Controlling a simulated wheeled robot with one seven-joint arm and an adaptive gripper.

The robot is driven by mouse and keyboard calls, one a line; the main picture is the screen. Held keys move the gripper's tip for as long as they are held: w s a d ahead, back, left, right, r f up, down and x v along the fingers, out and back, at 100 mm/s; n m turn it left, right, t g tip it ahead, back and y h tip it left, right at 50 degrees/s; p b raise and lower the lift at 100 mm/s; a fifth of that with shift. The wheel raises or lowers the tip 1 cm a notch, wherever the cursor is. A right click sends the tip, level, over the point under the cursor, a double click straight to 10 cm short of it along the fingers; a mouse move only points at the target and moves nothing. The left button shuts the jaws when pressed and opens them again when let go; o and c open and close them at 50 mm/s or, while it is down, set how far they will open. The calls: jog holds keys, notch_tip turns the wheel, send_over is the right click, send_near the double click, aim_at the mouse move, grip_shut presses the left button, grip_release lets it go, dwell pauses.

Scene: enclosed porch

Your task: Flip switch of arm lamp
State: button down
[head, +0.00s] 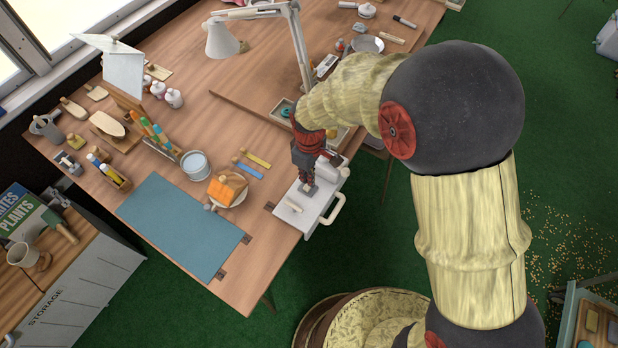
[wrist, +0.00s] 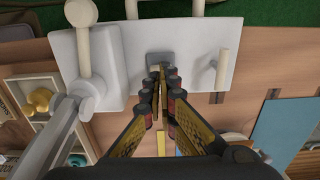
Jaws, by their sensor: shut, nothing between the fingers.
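The white arm lamp (head: 222,40) stands on the workbench, its shade at the upper left and its arm running down behind my gripper. A white plate (head: 325,205) at the bench's front edge looks like its base; it also fills the top of the wrist view (wrist: 190,35). On it are a small grey block (wrist: 165,58), perhaps the switch, and a pale peg (wrist: 221,68) to its right. My gripper (head: 307,188) points down onto the plate. In the wrist view its fingertips (wrist: 163,72) are together at the grey block, partly hiding it; contact is unclear.
A rounded handle (head: 335,210) projects from the plate's outer edge. The lamp's jointed arm (wrist: 88,88) is close left of my fingers in the wrist view. A plate with orange food (head: 228,188), a blue-topped tin (head: 195,163) and a blue mat (head: 180,225) are nearby.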

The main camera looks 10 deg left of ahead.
aim_at(306, 188)
notch_tip(306, 188, up, 12)
jog(key=p, duration=0.3)
jog(key=shift+p, duration=0.4)
jog(key=p, duration=0.3)
jog(key=s+p, duration=0.1)
jog(key=p, duration=0.3)
jog(key=shift+a+r, duration=0.15)
jog(key=shift+a, duration=0.1)
